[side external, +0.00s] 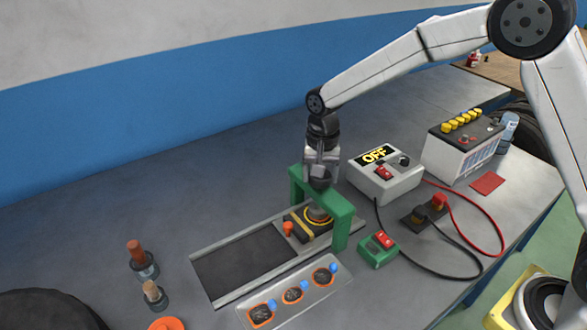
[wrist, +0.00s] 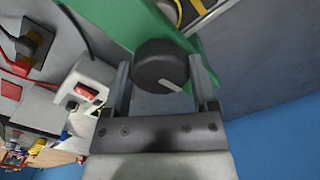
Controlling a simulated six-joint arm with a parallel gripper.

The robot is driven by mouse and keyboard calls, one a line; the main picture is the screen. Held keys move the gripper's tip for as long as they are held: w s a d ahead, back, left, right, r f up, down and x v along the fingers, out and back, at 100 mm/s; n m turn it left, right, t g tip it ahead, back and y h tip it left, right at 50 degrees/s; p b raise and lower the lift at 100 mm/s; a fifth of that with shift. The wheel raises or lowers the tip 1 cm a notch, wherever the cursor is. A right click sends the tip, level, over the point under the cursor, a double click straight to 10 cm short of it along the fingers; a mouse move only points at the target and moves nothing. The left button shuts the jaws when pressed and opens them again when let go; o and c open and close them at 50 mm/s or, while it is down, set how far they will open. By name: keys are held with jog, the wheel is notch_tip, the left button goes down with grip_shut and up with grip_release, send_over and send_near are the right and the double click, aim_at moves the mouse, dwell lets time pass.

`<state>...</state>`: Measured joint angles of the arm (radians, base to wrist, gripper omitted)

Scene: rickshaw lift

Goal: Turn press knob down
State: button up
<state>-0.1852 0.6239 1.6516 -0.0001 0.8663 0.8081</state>
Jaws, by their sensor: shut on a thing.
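The press is a green frame (side external: 340,207) that stands over a grey rail on the bench. Its dark round knob (wrist: 160,66) has a pale mark and sits at the top of the green frame, between my two fingers in the wrist view. My gripper (side external: 318,178) comes down from above and is shut on the knob. In the side view the knob is mostly hidden by my fingers. Under the frame is a yellow and black round piece (side external: 318,216).
A grey box reading OFF (side external: 385,180) stands right of the press. A battery (side external: 461,145) with yellow caps stands behind it. A green box with a red switch (side external: 378,249), black and red cables, a tray of round parts (side external: 294,294) and two handled tools (side external: 142,262) are nearby.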

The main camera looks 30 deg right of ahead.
jog(key=m, duration=1.3)
jog(key=shift+m, duration=0.4)
jog(key=o, duration=1.1)
jog(key=shift+o, duration=0.2)
jog(key=shift+r, duration=0.1)
jog(key=shift+r, duration=3.85)
jog(key=shift+d, duration=0.1)
